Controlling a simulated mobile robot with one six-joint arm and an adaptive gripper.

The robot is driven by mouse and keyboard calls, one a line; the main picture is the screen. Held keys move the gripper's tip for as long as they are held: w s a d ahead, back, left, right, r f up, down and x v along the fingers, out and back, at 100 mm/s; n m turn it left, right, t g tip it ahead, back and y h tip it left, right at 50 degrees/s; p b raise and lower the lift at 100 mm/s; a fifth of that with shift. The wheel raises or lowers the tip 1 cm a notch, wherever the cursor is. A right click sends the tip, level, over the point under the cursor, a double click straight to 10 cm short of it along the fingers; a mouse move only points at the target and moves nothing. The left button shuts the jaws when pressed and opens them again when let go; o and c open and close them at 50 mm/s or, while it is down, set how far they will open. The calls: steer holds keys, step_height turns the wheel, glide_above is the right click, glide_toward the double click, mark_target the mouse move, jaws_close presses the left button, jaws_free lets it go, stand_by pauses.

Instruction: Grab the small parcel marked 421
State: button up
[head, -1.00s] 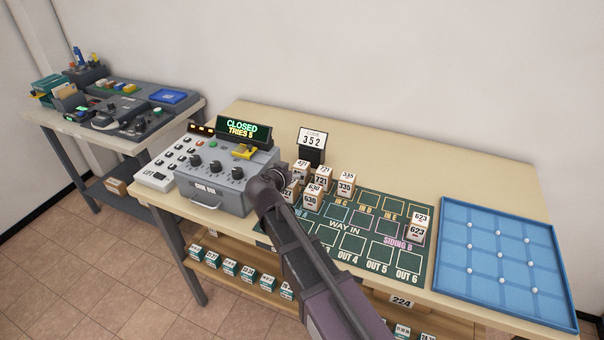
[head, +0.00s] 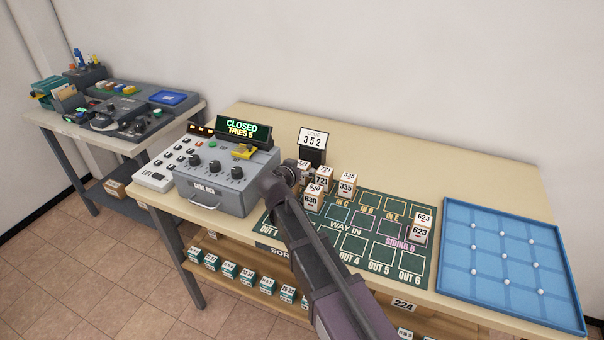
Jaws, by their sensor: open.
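The small parcel that seems to be marked 421 (head: 304,165) stands at the back left of a group of white-labelled parcels on the table. Its label is small and partly covered, so I cannot read it surely. My gripper (head: 293,173) is at the left side of this group, close to that parcel. Its fingers are small and dark here; the jaws are open, and I cannot tell whether they touch anything. A front-left parcel of the group is hidden behind my gripper and arm.
Parcels marked 721 (head: 322,180), 630 (head: 311,200) and 335 (head: 347,187) stand close by. A grey control box (head: 222,185) is just left of my gripper. Parcels marked 623 (head: 420,232) and a blue tray (head: 450,240) are at right.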

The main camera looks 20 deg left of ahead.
steer(key=c, duration=1.2)
steer(key=shift+c, duration=0.2)
steer(key=shift+r, duration=0.2)
step_height(320, 180, up, 10)
steer(key=p, duration=1)
steer(key=shift+f, duration=0.2)
